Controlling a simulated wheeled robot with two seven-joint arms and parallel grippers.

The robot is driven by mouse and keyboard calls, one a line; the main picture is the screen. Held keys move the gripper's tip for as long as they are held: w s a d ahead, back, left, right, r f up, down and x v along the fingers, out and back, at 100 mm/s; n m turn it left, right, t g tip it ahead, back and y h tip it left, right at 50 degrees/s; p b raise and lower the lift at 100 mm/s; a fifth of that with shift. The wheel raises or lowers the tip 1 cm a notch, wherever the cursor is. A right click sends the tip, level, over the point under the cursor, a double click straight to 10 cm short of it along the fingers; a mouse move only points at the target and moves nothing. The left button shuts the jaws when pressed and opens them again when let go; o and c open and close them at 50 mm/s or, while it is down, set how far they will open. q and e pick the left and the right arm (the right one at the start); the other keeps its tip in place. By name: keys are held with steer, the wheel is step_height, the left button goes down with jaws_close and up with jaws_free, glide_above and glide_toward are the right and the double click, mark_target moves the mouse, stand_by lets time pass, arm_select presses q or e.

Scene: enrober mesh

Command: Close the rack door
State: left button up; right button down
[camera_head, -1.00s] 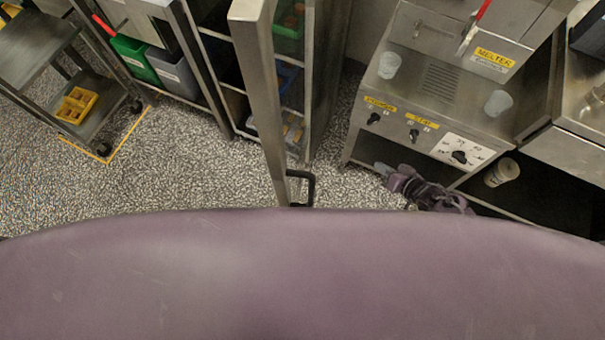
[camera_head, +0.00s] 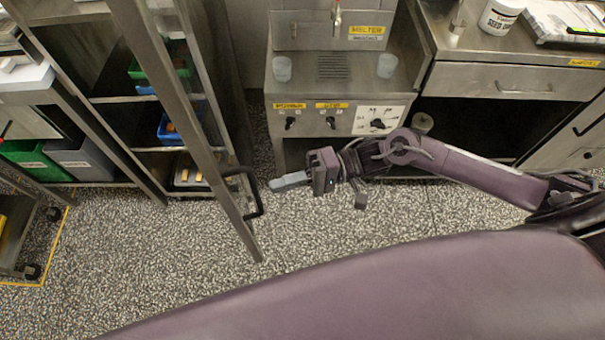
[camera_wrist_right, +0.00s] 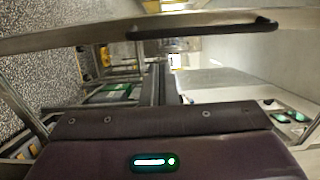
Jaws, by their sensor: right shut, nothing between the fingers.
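The rack door (camera_head: 187,125) stands open and shows nearly edge-on as a long metal frame in the head view. Its black bar handle (camera_head: 258,196) is near the free lower end and sticks out to the right. The rack (camera_head: 112,99) with its shelves is behind and left of the door. My right gripper (camera_head: 276,184) is shut and empty, with its grey fingertips just right of the handle; I cannot tell whether they touch. In the right wrist view, the door edge (camera_wrist_right: 80,36) and handle (camera_wrist_right: 205,29) cross the top. My left gripper is not in view.
The melter (camera_head: 331,97) stands behind my right gripper, with two cups on top. A steel counter (camera_head: 490,80) is at the right. Green and grey bins (camera_head: 85,158) sit at the left. The speckled floor (camera_head: 150,250) around the door is clear.

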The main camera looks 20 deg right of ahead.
steer(key=a, duration=0.7)
steer(key=shift+p, duration=0.4)
steer(key=shift+a, duration=0.15)
